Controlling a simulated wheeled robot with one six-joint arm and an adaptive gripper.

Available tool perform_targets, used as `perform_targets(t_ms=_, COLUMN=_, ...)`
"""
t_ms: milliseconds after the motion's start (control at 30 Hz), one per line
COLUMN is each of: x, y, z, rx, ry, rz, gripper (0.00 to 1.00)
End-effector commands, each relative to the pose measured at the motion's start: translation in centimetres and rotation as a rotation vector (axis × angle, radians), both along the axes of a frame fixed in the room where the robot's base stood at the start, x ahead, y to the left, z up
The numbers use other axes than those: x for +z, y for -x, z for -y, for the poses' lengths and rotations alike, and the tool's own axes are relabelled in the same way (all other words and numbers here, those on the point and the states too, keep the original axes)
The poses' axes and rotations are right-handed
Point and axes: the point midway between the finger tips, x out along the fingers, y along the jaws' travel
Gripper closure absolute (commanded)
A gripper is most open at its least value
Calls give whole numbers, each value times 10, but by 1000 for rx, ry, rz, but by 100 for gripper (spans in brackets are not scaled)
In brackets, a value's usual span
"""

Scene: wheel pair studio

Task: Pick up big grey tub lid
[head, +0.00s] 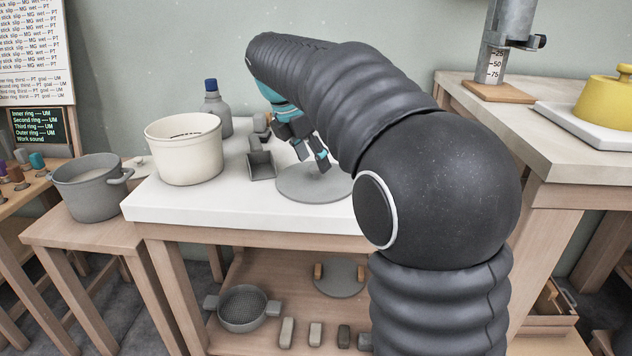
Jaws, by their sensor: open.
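A flat round grey lid (302,190) lies on the white-topped table, and its right part is hidden behind my arm. My gripper (313,161) is open and hangs just above the far half of this lid, its fingers pointing down. I cannot tell whether the fingertips touch it. A big cream tub (184,150) stands on the same table to the left. Another round grey disc (341,275) with wooden grips lies on the shelf below.
A grey scoop (261,166) lies close left of the lid, and a grey bottle (217,112) with a blue cap stands behind the tub. A grey pot (88,188) stands on a low stool at left. A wooden bench (590,168) stands at right.

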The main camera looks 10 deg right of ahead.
Motion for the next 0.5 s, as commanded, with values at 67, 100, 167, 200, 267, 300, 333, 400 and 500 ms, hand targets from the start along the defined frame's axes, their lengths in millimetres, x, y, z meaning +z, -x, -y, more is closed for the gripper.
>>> perform_targets(t_ms=67, x=-14, y=-4, z=4, rx=-1, ry=0, rz=-2, gripper=39)
perform_targets(t_ms=100, x=-18, y=-5, z=7, rx=-2, ry=0, rz=-2, gripper=39)
perform_targets(t_ms=167, x=-25, y=-6, z=9, rx=-1, ry=0, rz=0, gripper=39)
perform_targets(t_ms=200, x=-27, y=-6, z=10, rx=-1, ry=-1, rz=-1, gripper=39)
perform_targets(t_ms=267, x=-29, y=-7, z=11, rx=-1, ry=0, rz=0, gripper=39)
perform_targets(t_ms=300, x=-29, y=-7, z=11, rx=-1, ry=0, rz=0, gripper=39)
perform_targets(t_ms=333, x=-29, y=-7, z=11, rx=-1, ry=-1, rz=1, gripper=39)
perform_targets(t_ms=400, x=-28, y=-7, z=11, rx=-1, ry=-1, rz=1, gripper=39)
perform_targets(t_ms=500, x=-28, y=-7, z=11, rx=-1, ry=0, rz=0, gripper=54)
